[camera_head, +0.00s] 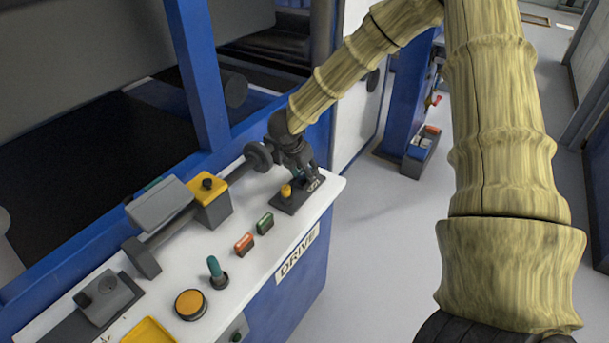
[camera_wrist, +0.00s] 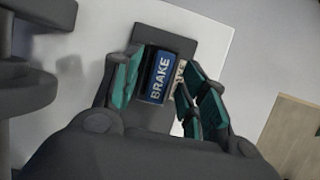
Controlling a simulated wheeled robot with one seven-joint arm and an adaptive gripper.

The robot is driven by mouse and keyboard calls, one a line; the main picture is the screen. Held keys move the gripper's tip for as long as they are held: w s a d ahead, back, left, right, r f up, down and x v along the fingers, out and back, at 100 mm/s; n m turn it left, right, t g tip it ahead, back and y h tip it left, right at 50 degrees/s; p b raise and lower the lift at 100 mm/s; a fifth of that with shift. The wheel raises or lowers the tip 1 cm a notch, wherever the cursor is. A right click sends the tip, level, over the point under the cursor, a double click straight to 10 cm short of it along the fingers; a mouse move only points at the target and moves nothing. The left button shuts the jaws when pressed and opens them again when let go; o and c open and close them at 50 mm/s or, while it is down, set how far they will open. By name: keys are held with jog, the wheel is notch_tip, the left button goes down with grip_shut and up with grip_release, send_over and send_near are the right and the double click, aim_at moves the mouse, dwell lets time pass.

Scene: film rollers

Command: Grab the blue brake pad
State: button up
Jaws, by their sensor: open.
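The blue brake pad (camera_wrist: 158,76), lettered "BRAKE", stands on a dark base plate (camera_wrist: 180,45) near the corner of the white console top. In the wrist view it lies between the teal-padded fingers of my gripper (camera_wrist: 165,85). The left finger is close beside the pad; the right finger stands apart from it, over a pale label. I cannot tell if either finger touches it. In the head view my gripper (camera_head: 304,176) points down over the same dark plate (camera_head: 290,204) and hides most of the pad.
A yellow knob (camera_head: 285,191) stands on the plate just left of my gripper. A green button (camera_head: 265,222), an orange-red button (camera_head: 244,243) and a teal-topped lever (camera_head: 215,268) are nearer. A horizontal bar with a yellow block (camera_head: 212,203) lies left. Open floor (camera_head: 385,250) is right.

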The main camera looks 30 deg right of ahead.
jog(key=shift+c, duration=0.4)
grip_shut()
